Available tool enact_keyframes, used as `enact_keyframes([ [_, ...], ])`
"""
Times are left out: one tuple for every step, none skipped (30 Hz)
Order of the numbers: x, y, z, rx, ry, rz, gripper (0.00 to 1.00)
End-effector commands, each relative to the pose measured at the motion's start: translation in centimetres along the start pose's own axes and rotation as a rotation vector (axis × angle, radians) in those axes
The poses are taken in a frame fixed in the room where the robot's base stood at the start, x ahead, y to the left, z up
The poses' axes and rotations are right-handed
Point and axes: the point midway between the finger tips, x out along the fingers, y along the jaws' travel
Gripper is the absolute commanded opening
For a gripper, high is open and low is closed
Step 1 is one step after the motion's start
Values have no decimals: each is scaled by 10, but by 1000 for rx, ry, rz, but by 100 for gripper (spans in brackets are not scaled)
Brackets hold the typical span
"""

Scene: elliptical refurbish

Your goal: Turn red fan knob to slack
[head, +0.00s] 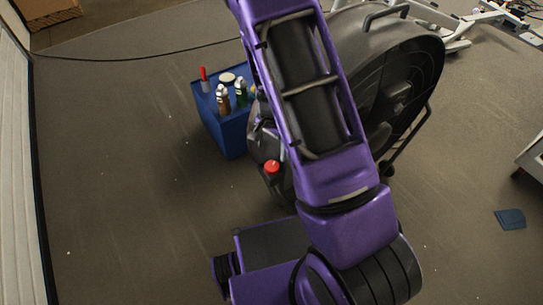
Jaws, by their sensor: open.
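A large black drum fan (412,62) stands on the floor behind my purple arm, and the arm hides much of its left and middle part. A small red knob (272,167) shows on a dark housing at the fan's lower left, just left of my arm. Its turn position is too small to tell. My arm crosses the view from the bottom right to the top. I cannot see my gripper or its fingertips in the head view.
A blue box (228,133) with several bottles and a red-topped item on it stands left of the fan. A dark cable (130,51) runs along the floor behind. A blue flat piece (510,218) lies at the right. Floor at left is clear, with a white wall (20,180) beyond.

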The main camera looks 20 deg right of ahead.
Motion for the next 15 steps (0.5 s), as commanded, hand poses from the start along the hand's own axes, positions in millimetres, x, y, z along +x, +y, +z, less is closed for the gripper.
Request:
enact_keyframes([
  [-17,-1,0,0,3,-4,94],
  [-24,-1,0,-2,2,-3,94],
  [-34,-1,0,-2,2,-3,94],
  [-40,0,0,-1,2,-2,94],
  [-46,-1,0,0,2,-3,94],
  [-54,-1,0,-1,1,-2,94],
  [-59,-1,0,-2,1,-2,94],
  [-64,-1,0,-2,2,-2,94],
  [-70,0,0,0,1,-2,94],
  [-73,0,0,0,1,-1,94],
  [-76,0,0,0,1,-2,94],
  [-80,0,0,0,1,-2,94],
  [-82,0,0,-1,1,-1,94],
  [-84,0,0,-1,1,0,94],
  [-85,0,0,-1,0,1,94],
])
